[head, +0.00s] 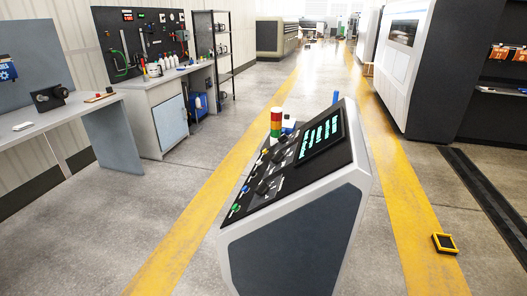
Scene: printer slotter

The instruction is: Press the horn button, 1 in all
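A slanted control console (291,240) with a white frame and dark side stands in the middle of the head view. Its black sloping top carries a row of small coloured buttons along the left edge. Among them are a green button (236,208), a blue button (245,189) and a yellow one (264,151). Dark knobs sit beside them, and a lit screen (320,137) is to their right. The labels are too small to read, so I cannot tell which button is the horn. Neither of my grippers is in view.
A red, yellow and green stack light (276,122) rises behind the console. A workbench (165,105) and a grey table (75,112) stand at left, a large white machine (405,60) at right. A small yellow-framed object (445,243) lies on the floor.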

